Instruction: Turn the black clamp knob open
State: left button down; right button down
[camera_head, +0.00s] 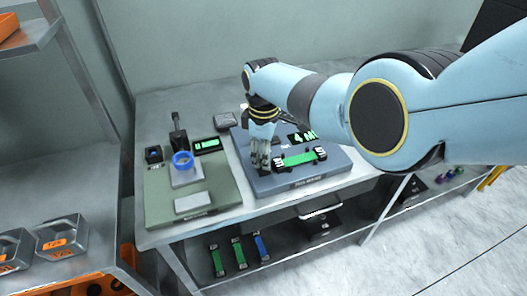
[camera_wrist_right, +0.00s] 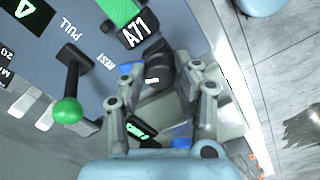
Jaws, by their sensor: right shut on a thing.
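The black clamp knob (camera_wrist_right: 157,72) shows in the right wrist view between the fingers of my right gripper (camera_wrist_right: 160,68), which is shut on it. In the head view my right gripper (camera_head: 261,168) points down at the left end of the blue-grey machine (camera_head: 262,187), and its fingers hide the knob there. A green webbing piece (camera_head: 299,157) lies across the machine just right of the gripper. Its end label reads A71 in the wrist view (camera_wrist_right: 139,33). My left gripper is not in view.
A lever with a green ball (camera_wrist_right: 67,110) stands near the knob, beside the word PULL. Left of the machine is a grey-green station (camera_head: 158,214) with a blue ring (camera_head: 183,160). More webbing pieces (camera_head: 238,252) sit on the shelf below. Metal trays (camera_head: 62,236) stand at far left.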

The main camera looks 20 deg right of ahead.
jog(key=n, duration=0.5)
jog(key=shift+p, duration=0.3)
dwell(0.4)
jog(key=c, duration=1)
grip_release()
notch_tip(320, 180, up, 12)
jog(key=shift+r, duration=0.1)
